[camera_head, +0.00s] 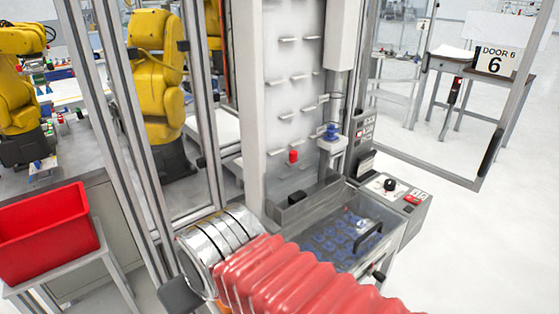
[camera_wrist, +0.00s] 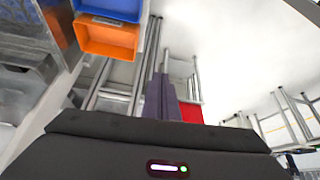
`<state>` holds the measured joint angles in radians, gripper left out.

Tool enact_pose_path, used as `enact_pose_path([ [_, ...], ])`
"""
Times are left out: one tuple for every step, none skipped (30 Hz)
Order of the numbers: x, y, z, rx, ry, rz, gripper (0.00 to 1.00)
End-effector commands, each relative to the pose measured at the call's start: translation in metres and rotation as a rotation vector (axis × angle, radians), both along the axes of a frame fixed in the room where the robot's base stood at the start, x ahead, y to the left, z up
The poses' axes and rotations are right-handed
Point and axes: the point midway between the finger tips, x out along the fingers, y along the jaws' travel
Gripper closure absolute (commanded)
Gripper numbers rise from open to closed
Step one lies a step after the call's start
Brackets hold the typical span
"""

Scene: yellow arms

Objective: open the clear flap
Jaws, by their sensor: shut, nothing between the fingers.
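The clear flap (camera_head: 338,222) lies in the head view, at the foot of the tall grey panel. It looks lowered over a grey box with several round blue pieces, which show through it. A black bar handle (camera_head: 369,238) stands on its right part. My arm, in red bellows with a silver ring, crosses in front of the box and hides its near left part. In the wrist view, my gripper (camera_wrist: 161,80) shows two dark fingers pressed together, with nothing between them. It is apart from the flap, which I cannot make out in the wrist view.
A control box with a black knob (camera_head: 390,185) stands right of the flap. A red bin (camera_head: 45,235) is at the left, beside metal frame posts. Orange (camera_wrist: 104,38) and blue bins show in the wrist view. Open floor lies to the right.

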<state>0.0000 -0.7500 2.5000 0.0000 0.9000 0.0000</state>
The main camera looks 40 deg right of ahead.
Motion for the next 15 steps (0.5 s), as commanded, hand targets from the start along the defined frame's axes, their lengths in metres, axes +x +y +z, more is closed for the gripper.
enact_pose_path([
  [0.000, 0.000, 0.000, 0.000, 0.000, 0.000, 1.00],
  [0.000, 0.000, 0.000, 0.000, 0.000, 0.000, 1.00],
  [0.000, 0.000, 0.000, 0.000, 0.000, 0.000, 1.00],
  [0.000, 0.000, 0.000, 0.000, 0.000, 0.000, 1.00],
  [0.000, 0.000, 0.000, 0.000, 0.000, 0.000, 1.00],
  [0.000, 0.000, 0.000, 0.000, 0.000, 0.000, 1.00],
  [0.000, 0.000, 0.000, 0.000, 0.000, 0.000, 1.00],
  [0.000, 0.000, 0.000, 0.000, 0.000, 0.000, 1.00],
  [0.001, -0.001, 0.001, 0.000, 0.000, -0.001, 1.00],
  [0.002, -0.001, 0.002, 0.000, 0.001, -0.001, 1.00],
  [0.003, -0.002, 0.003, -0.001, 0.001, -0.003, 1.00],
  [0.005, -0.004, 0.005, -0.001, 0.003, -0.004, 1.00],
  [0.007, -0.005, 0.007, -0.002, 0.005, -0.007, 1.00],
  [0.010, -0.007, 0.009, -0.002, 0.008, -0.010, 1.00],
  [0.014, -0.010, 0.014, -0.003, 0.010, -0.014, 1.00],
])
